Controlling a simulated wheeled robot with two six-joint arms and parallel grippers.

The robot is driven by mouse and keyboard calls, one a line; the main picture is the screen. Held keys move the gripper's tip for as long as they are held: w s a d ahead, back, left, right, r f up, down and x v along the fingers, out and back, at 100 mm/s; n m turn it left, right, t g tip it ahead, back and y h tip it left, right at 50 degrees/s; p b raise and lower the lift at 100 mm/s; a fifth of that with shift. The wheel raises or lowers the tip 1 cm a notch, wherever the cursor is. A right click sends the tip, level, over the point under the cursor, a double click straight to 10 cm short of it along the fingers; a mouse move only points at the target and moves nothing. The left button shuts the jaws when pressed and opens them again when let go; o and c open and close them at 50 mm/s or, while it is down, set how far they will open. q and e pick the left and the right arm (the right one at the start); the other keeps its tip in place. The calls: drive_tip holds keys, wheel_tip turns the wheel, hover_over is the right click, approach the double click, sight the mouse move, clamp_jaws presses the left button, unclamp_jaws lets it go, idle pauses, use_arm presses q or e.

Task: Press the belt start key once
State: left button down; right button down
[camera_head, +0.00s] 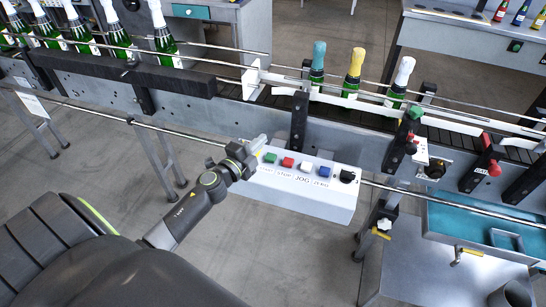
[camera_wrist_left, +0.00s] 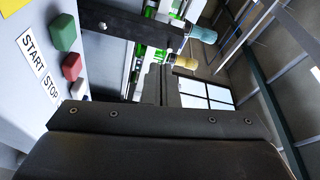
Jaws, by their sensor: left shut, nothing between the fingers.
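The control box (camera_head: 305,190) hangs on the front of the conveyor. Its green key (camera_head: 270,157), labelled START, is leftmost, with the red STOP key (camera_head: 288,162) to its right. In the left wrist view the green key (camera_wrist_left: 65,32) and red key (camera_wrist_left: 72,66) stick out from the panel at the left. My left gripper (camera_head: 258,143) is shut and empty, just to the left of and above the green key. It looks apart from the key; the exact gap is hard to judge. My right gripper is not in view.
A white key (camera_head: 306,167), a blue key (camera_head: 324,171) and a black knob (camera_head: 347,176) continue the row. Foil-topped bottles (camera_head: 353,75) stand on the belt behind rails. A dark bracket (camera_head: 299,120) rises behind the box.

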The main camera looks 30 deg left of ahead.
sight(268, 157)
use_arm(q)
drive_tip(key=w+d+r+m+g+h, duration=0.4)
drive_tip(key=m+h, duration=0.3)
drive_tip(key=m, duration=0.6)
drive_tip(key=a+m+g+y, duration=0.1)
drive_tip(key=g, duration=0.1)
drive_tip(key=a+f+m+g+y, duration=0.1)
drive_tip(key=a+m+g, duration=0.1)
drive_tip(key=w+a+f+m+g+y, duration=0.1)
drive_tip(key=g, duration=0.1)
drive_tip(key=shift+a+m+g, duration=0.25)
drive_tip(key=shift+m+g, duration=0.05)
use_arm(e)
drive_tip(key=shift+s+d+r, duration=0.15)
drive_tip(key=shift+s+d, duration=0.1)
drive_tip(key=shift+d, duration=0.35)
use_arm(q)
drive_tip(key=shift+f, duration=0.1)
